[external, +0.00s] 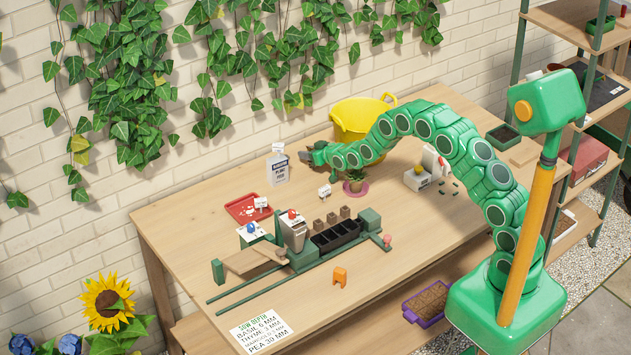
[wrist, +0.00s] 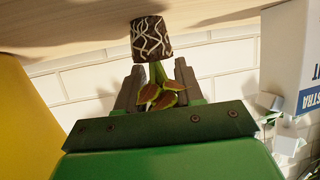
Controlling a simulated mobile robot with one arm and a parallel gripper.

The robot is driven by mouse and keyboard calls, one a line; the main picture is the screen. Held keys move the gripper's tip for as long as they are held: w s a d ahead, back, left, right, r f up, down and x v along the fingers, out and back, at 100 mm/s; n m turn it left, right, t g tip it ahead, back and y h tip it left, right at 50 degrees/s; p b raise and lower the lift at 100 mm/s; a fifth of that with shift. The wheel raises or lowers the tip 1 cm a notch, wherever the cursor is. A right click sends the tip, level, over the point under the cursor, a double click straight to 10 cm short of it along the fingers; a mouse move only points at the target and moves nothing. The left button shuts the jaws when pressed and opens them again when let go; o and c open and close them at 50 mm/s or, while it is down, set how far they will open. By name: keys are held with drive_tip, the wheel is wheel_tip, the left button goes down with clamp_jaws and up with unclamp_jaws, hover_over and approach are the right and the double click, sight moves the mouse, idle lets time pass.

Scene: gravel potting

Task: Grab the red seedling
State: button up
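The red seedling (wrist: 163,95) shows in the wrist view, which appears upside down. It has reddish-green leaves, a pale green stem and a dark root plug (wrist: 152,39) laced with white roots. My gripper (wrist: 159,82) has one dark finger on each side of the stem and leaves, with a gap visible beside the stem. The fingers look open; contact is not clear. The plug lies beyond the fingertips, against the wooden table surface. In the external view my gripper (external: 307,156) is low over the back of the table, and the seedling cannot be made out there.
A yellow tub (external: 358,118) stands close behind my arm. A white plant food container (external: 278,169) is left of my gripper. A potted plant (external: 355,181) on a pink saucer stands in front of my arm. A black cell tray (external: 335,236) is farther forward.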

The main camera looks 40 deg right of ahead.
drive_tip(key=shift+c, duration=0.5)
clamp_jaws()
drive_tip(key=shift+r, duration=0.1)
drive_tip(key=shift+r, duration=0.5)
wheel_tip(320, 180, up, 3)
drive_tip(key=shift+f, duration=0.2)
drive_tip(key=w+r+v, duration=0.1)
drive_tip(key=r+v, duration=0.1)
drive_tip(key=v, duration=1.4)
drive_tip(key=shift+s+a+r, duration=0.2)
drive_tip(key=shift+a+r, duration=0.1)
drive_tip(key=shift+r, duration=0.2)
